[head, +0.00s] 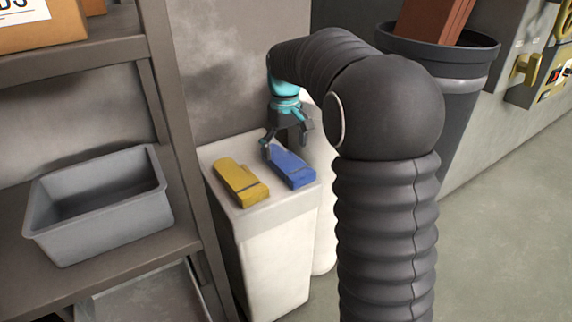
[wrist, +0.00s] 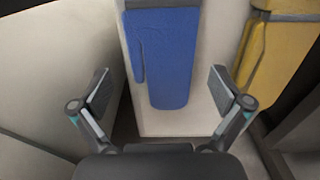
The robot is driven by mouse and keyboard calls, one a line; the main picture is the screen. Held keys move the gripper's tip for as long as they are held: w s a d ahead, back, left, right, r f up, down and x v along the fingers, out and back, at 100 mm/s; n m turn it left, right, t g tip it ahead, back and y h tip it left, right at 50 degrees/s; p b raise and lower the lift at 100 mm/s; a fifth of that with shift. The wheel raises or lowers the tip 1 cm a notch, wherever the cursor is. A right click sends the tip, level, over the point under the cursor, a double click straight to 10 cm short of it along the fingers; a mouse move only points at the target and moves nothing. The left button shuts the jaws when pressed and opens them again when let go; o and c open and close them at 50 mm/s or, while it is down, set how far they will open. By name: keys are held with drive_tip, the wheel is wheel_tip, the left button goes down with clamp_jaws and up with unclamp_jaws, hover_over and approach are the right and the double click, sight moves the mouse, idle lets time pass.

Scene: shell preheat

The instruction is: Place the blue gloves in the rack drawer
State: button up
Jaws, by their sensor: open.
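The blue gloves (head: 292,167) lie flat on top of a pale stand (head: 240,217), right of a yellow pair of gloves (head: 241,182). My gripper (head: 288,150) is above the stand, close over the blue gloves. In the wrist view the blue gloves (wrist: 168,58) show ahead of and between my open fingers (wrist: 160,92), with nothing gripped. The gap between fingers and gloves cannot be judged exactly. A grey open bin (head: 98,203) sits on the rack shelf at left; it looks empty. I cannot tell if it is the rack drawer.
The rack's upright post (head: 180,130) stands between the bin and the stand. A cardboard box (head: 45,25) sits on the upper shelf. A dark bucket (head: 455,75) stands at the back right. Open floor (head: 510,230) lies at right.

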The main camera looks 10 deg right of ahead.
sight(285, 158)
drive_tip(key=shift+s+f, duration=0.1)
drive_tip(key=shift+f, duration=1.45)
